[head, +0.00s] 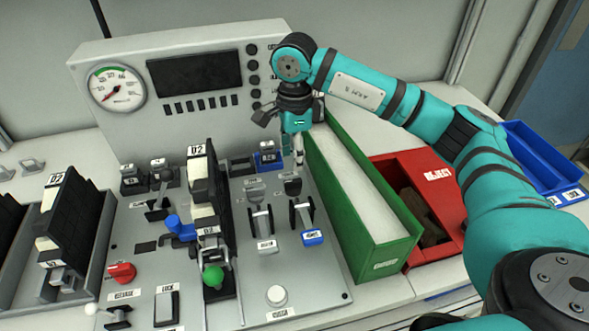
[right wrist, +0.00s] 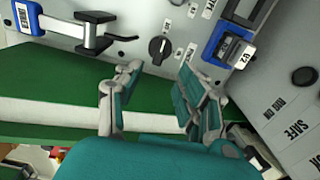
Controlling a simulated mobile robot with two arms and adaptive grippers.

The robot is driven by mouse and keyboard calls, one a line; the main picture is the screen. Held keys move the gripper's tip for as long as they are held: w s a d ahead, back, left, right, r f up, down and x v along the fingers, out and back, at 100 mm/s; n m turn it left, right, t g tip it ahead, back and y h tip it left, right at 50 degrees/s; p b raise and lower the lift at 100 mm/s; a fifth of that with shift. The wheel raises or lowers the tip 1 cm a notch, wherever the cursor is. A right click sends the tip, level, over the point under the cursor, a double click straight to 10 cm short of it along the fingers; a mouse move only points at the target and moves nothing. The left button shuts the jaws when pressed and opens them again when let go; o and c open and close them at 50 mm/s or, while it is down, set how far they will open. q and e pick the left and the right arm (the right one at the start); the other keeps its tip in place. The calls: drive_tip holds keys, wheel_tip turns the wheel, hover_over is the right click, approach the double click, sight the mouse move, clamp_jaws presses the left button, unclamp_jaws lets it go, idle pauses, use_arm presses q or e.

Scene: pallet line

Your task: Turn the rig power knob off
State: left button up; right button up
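A black rotary knob (right wrist: 158,49) sits on the grey panel in the right wrist view, with small white labels beside it too small to read. I take it for the rig power knob. My right gripper (right wrist: 152,80) is open and empty, its two fingers apart, with the knob beyond and roughly between the fingertips. They do not appear to touch it. In the head view my right gripper (head: 299,158) points down over the panel's back right, beside the green bin, and the knob is not discernible there. My left gripper is not in view.
A green bin (head: 395,258) stands close right of the panel, with a red reject bin (head: 440,175) beyond. Lever switches (head: 260,220) and a blue-based switch (head: 267,158) are near the gripper. The upright console (head: 160,130) with a gauge stands behind.

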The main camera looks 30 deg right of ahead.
wheel_tip(320, 180, up, 4)
drive_tip(key=shift+r, duration=0.1)
idle(0.5)
